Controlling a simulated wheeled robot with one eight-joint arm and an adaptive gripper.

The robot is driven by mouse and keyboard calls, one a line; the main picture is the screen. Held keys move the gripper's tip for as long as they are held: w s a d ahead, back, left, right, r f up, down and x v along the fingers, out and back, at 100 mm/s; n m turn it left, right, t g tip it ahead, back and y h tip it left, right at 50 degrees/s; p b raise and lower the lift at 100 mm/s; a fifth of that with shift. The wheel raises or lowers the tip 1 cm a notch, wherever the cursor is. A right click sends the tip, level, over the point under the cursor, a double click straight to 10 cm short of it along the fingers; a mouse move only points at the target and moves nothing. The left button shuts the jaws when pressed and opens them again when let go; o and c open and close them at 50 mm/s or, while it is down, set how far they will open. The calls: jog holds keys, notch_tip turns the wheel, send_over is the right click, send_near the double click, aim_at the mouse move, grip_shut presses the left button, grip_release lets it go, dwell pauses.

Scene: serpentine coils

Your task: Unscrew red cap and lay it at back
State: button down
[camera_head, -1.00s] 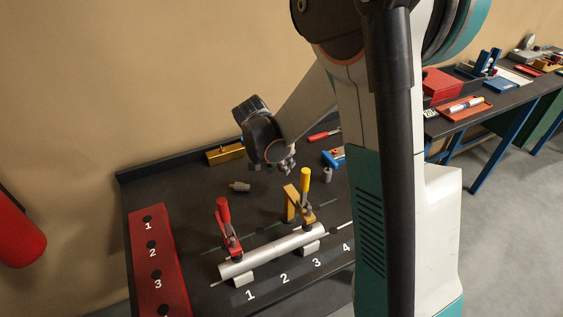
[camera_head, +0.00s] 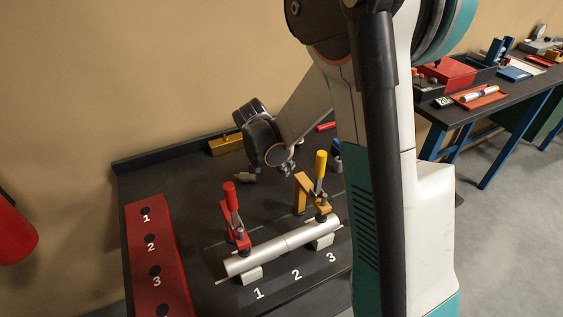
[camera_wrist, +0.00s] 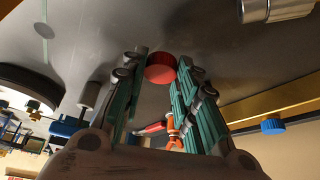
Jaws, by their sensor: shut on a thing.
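In the wrist view, a round red cap (camera_wrist: 160,68) sits between the two fingertips of my gripper (camera_wrist: 158,70). The teal fingers are shut on it, one on each side. The dark surface lies behind it; I cannot tell whether the cap touches anything there. In the head view, my wrist hangs over the back part of the dark bench (camera_head: 185,185), behind the clamps. My fingertips and the red cap are not clear there.
A red clamp (camera_head: 232,215) and a yellow clamp (camera_head: 312,190) stand upright on a silver tube (camera_head: 275,250) in front. A yellow block (camera_head: 228,144) lies at the back edge. A grey-and-brass piece (camera_head: 244,178) lies nearby. A red numbered strip (camera_head: 150,262) is at left.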

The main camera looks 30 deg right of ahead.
aim_at(282, 179)
jog(key=shift+f+b, duration=0.3)
jog(key=shift+f, duration=0.45)
jog(key=shift+f+b, duration=0.3)
jog(key=shift+b, duration=0.05)
jog(key=shift+f+b, duration=0.35)
jog(key=shift+f, duration=0.1)
jog(key=shift+f, duration=0.1)
dwell(0.3)
jog(key=c, duration=1.2)
grip_release()
jog(key=shift+o, duration=0.2)
jog(key=shift+r+p, duration=2.2)
jog(key=shift+r, duration=1.35)
